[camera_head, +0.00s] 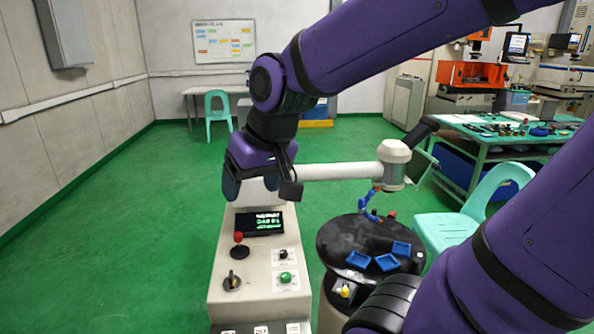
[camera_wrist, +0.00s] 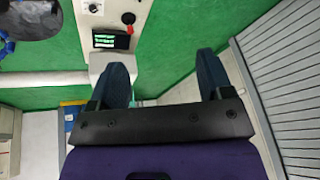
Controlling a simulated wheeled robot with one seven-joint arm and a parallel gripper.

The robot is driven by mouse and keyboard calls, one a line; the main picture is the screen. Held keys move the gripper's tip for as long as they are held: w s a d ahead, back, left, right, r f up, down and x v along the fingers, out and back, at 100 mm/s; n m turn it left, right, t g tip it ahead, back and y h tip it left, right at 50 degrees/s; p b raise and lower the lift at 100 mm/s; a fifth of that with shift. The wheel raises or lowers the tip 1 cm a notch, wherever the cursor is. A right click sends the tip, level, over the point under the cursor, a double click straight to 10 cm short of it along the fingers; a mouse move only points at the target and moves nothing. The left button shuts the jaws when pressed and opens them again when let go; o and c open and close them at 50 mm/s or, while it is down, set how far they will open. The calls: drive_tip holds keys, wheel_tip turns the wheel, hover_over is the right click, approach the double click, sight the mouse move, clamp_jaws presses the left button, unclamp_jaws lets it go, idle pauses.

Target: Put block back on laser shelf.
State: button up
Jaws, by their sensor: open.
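My gripper (camera_head: 251,190) hangs over the rear of a beige console machine (camera_head: 232,272) in the head view. In the wrist view my gripper (camera_wrist: 163,70) has its two dark blue fingers spread wide. No held object shows between them, only machine top and green floor beyond. I cannot pick out the block in either view. No shelf marked as the laser shelf can be identified. A white horizontal arm (camera_head: 335,172) runs right from behind my gripper to a white cylindrical head (camera_head: 394,165). My gripper hides part of the machine's top.
A black round table (camera_head: 335,240) with several blue trays (camera_head: 387,262) stands right of the console. A mint chair (camera_head: 450,228) and a green workbench (camera_head: 480,150) with small items are farther right. Green floor (camera_head: 130,220) is clear on the left. A grey ribbed panel (camera_wrist: 285,90) lies at the wrist view's right.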

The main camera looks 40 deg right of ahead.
drive_tip(key=s+d+r+n+h, duration=0.1)
drive_tip(key=s+r, duration=0.3)
drive_tip(key=s, duration=0.4)
drive_tip(key=shift+s+d+t, duration=0.15)
drive_tip(key=shift+d+t, duration=0.25)
drive_tip(key=shift+d, duration=0.35)
